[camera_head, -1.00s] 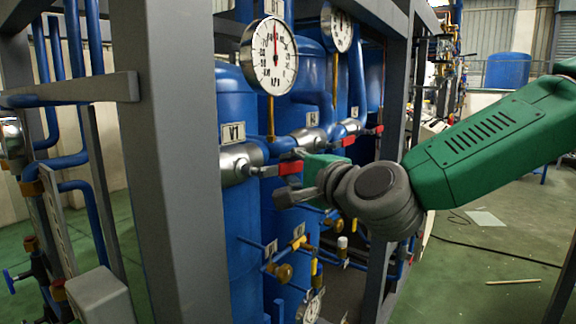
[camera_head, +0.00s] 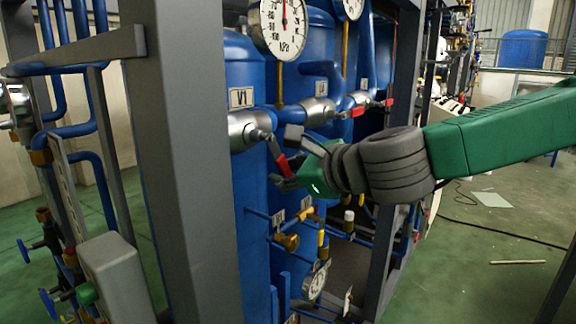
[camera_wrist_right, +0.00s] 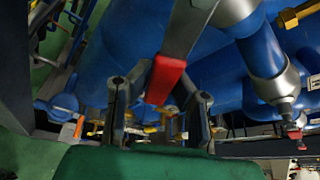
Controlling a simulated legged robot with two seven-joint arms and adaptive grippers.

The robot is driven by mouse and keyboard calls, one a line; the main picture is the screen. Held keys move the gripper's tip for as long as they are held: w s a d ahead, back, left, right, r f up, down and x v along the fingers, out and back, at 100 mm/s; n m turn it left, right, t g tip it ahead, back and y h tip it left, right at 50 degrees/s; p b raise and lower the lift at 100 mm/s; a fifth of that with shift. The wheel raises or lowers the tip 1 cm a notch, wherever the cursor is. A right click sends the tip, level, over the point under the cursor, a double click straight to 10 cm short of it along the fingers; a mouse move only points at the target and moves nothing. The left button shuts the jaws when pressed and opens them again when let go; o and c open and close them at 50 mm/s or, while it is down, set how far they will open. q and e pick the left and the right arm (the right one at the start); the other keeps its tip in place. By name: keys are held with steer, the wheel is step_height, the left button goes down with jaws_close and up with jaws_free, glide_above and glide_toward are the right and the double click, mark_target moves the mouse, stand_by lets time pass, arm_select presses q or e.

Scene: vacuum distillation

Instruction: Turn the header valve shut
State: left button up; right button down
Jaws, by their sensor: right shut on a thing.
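The header valve marked V1 (camera_head: 243,131) is a silver body on the blue header pipe, in front of a tall blue tank. Its lever has a red grip (camera_head: 283,164) and slants down and to the right from the valve stem. My right gripper (camera_head: 288,160) is shut on the red grip, its fingers on either side of it. In the right wrist view the red grip (camera_wrist_right: 166,79) lies between the two fingers (camera_wrist_right: 160,104), and the metal lever runs up from it. My left gripper is not in view.
A thick grey frame post (camera_head: 188,160) stands left of the valve. A round pressure gauge (camera_head: 284,24) hangs above it. Another valve with a red lever (camera_head: 359,111) sits farther along. Below are small brass valves (camera_head: 288,242) and a lower gauge (camera_head: 316,281). Open green floor lies right.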

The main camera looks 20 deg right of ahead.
steer(key=shift+s+a+f+m+g+y+b, duration=0.2)
steer(key=shift+s+a+f+m+g+y, duration=0.25)
steer(key=shift+m, duration=0.3)
steer(key=shift+s+a+f+m+g+y+b, duration=0.2)
steer(key=shift+s+a+m+g+b, duration=0.1)
steer(key=shift+s+a+m, duration=0.25)
steer(key=shift+s+a+f+m+g+y+b, duration=0.15)
steer(key=shift+s+a+f+m+g+y, duration=0.2)
steer(key=shift+a+m, duration=0.4)
steer(key=shift+d, duration=0.15)
steer(key=c, duration=1.6)
jaws_free()
steer(key=shift+o, duration=1)
steer(key=shift+d+r, duration=0.15)
steer(key=shift+r, duration=0.05)
